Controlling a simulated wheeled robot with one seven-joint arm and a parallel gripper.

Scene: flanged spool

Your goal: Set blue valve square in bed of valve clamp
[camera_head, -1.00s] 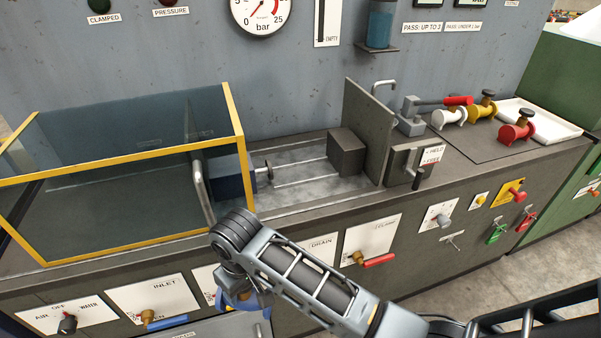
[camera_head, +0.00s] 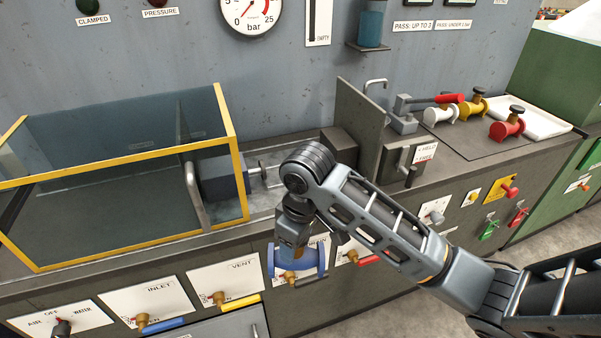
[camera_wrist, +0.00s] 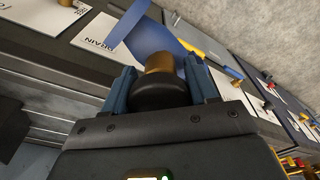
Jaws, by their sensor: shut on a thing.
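The blue valve (camera_head: 298,262) hangs under my gripper (camera_head: 293,243) in the head view, in front of the bench's front panel and below the bench top. In the wrist view my gripper (camera_wrist: 162,88) is shut on the valve's dark knob and brass stem; part of the blue valve body (camera_wrist: 158,45) shows beyond. The valve clamp's bed (camera_head: 262,201) lies on the bench top between a dark blue block with a round pad (camera_head: 228,176) and a dark block (camera_head: 338,146). My arm covers part of the bed.
White (camera_head: 439,115), yellow (camera_head: 472,108) and red (camera_head: 507,126) valves stand farther right. Handles and knobs project from the front panel.

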